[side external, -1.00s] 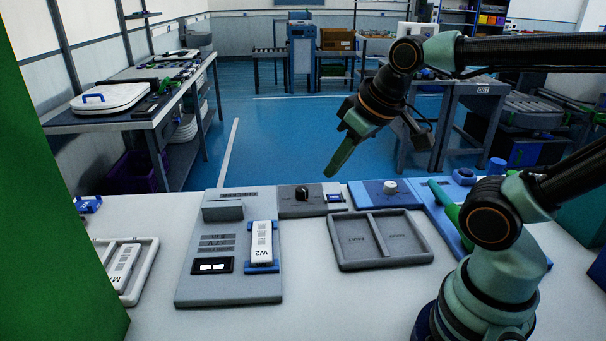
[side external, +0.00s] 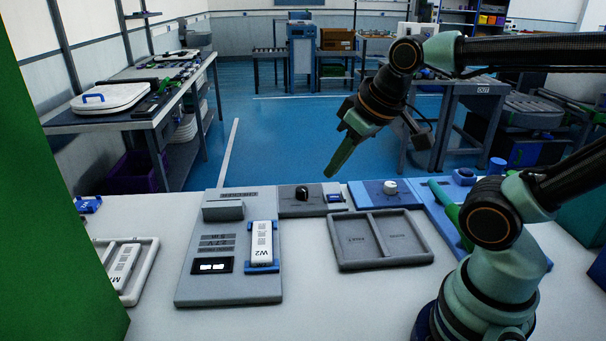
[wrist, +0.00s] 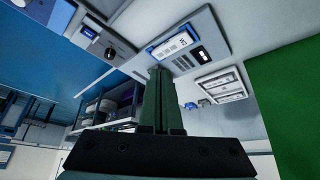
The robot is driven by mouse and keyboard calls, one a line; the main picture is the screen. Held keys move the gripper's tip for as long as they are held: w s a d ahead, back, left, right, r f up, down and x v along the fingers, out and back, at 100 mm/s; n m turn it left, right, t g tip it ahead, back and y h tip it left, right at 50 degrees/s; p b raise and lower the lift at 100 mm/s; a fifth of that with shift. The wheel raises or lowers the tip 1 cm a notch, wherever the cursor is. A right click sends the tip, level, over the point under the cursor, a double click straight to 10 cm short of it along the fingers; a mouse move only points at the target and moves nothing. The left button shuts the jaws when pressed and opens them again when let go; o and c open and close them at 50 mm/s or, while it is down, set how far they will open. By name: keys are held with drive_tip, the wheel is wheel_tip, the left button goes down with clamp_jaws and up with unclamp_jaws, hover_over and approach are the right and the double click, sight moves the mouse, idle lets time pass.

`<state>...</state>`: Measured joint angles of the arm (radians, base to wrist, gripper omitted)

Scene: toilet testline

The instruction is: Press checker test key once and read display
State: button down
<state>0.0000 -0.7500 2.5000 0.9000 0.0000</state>
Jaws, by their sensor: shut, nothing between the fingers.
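The checker (side external: 228,290) is a grey slab on the white bench, left of centre in the side view. A white W2 module (side external: 262,243) sits in its blue holder on the slab's right side. The display (side external: 212,265) is a small dark window with lit white marks, too small to read. A raised grey block (side external: 223,211) stands at its back edge; I cannot tell whether this is the test key. My gripper (side external: 330,174) is shut and empty, in the air above and behind the bench's back edge. The wrist view shows its closed fingers (wrist: 160,72) and the checker (wrist: 212,68) beyond.
A grey two-compartment tray (side external: 380,265) lies empty right of the checker. A knob unit (side external: 303,207) and a blue unit with a white knob (side external: 375,200) stand behind. A white tray (side external: 145,285) with a module is at left. A green panel (side external: 50,200) blocks the left edge.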

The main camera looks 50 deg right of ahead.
drive_tip(key=n+t+h, duration=0.1)
drive_tip(key=n+h, duration=0.1)
drive_tip(key=h, duration=0.1)
hover_over(332, 194)
drive_tip(key=s, duration=0.2)
wheel_tip(332, 194, down, 12)
drive_tip(key=shift+a, duration=0.45)
drive_tip(key=shift+f, duration=4.4)
drive_tip(key=shift+f, duration=0.1)
drive_tip(key=shift+d+f, duration=0.1)
drive_tip(key=shift+f, duration=0.25)
